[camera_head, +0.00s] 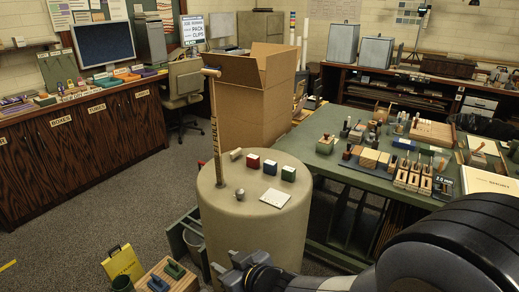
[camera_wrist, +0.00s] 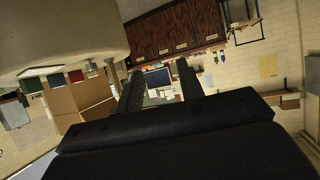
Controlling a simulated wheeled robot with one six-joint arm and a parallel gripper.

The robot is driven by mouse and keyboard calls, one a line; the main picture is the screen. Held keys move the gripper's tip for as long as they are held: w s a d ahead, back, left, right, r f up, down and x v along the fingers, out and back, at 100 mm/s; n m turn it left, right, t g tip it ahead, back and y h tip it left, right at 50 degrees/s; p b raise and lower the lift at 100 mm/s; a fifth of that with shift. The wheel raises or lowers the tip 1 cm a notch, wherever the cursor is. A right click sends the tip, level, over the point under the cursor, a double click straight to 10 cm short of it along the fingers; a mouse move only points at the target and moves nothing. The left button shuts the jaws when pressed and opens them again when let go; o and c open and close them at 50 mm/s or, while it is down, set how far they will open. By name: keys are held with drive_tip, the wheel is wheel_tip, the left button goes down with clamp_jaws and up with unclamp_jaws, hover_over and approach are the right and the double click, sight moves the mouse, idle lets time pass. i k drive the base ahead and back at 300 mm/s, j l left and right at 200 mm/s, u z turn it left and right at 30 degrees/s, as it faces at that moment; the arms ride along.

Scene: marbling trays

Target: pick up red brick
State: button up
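The red brick (camera_head: 253,161) sits on the flat top of a round beige drum (camera_head: 228,245), at the left end of a short row with a blue brick (camera_head: 270,167) and a green brick (camera_head: 288,173). My gripper (camera_head: 228,272) is in front of the drum, low in the head view and apart from the bricks. Its two dark fingers (camera_wrist: 160,70) stand apart with nothing between them.
On the drum, a wooden mallet-like post (camera_head: 214,125) stands upright left of the bricks, with a small cylinder (camera_head: 236,154), a grey knob (camera_head: 240,194) and a white tile (camera_head: 275,198) nearby. A crowded green table (camera_head: 330,165) stands at the right.

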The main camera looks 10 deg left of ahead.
sight(253, 161)
drive_tip(key=i+l, duration=0.15)
drive_tip(key=i, duration=0.4)
drive_tip(key=i+l, duration=0.15)
drive_tip(key=i, duration=0.4)
drive_tip(key=i+l+u, duration=0.1)
drive_tip(key=i, duration=0.45)
drive_tip(key=l, duration=0.05)
